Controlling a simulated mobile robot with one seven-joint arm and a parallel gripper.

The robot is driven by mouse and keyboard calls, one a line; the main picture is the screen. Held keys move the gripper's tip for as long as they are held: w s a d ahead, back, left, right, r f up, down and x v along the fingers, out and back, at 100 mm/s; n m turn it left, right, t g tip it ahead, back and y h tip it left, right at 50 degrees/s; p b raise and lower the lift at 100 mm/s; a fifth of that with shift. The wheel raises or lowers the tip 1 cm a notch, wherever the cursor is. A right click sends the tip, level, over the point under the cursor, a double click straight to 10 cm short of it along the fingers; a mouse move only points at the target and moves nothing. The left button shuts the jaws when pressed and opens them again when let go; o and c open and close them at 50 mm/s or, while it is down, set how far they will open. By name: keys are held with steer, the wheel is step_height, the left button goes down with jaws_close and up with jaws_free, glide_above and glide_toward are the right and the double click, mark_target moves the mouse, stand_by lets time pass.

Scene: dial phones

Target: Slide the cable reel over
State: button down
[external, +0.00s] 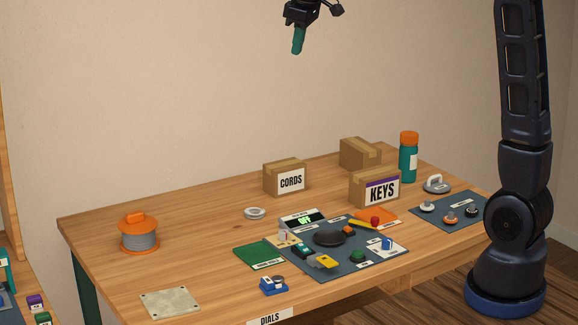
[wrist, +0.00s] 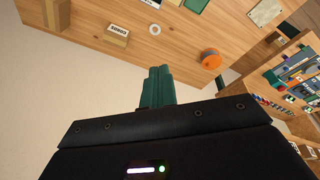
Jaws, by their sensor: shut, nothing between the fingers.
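The cable reel (external: 139,236) stands upright on the left part of the wooden table, with orange flanges and grey cable wound between them. It also shows in the wrist view as an orange disc (wrist: 211,59) at the right of centre. My gripper (external: 297,42) is high above the table near the back wall, well apart from the reel, with its teal fingers pointing down. In the wrist view the teal fingers (wrist: 159,75) are together and hold nothing.
A metal plate (external: 170,302) lies in front of the reel. A grey ring (external: 255,213) lies to its right. The CORDS box (external: 285,178), KEYS box (external: 374,188) and a dark mat (external: 340,262) with several parts fill the middle and right. Bare tabletop surrounds the reel.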

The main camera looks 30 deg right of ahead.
steer(key=w+a+f+n+g, duration=0.1)
steer(key=w+a+f+n, duration=0.35)
steer(key=w+a, duration=0.8)
steer(key=n+g, duration=0.2)
steer(key=n, duration=0.4)
glide_above(117, 252)
steer(key=a, duration=0.4)
step_height(117, 252, down, 34)
steer(key=shift+h, duration=0.3)
step_height(117, 252, down, 10)
steer(key=shift+r, duration=0.2)
steer(key=shift+d+r, duration=0.15)
steer(key=shift+d, duration=1.85)
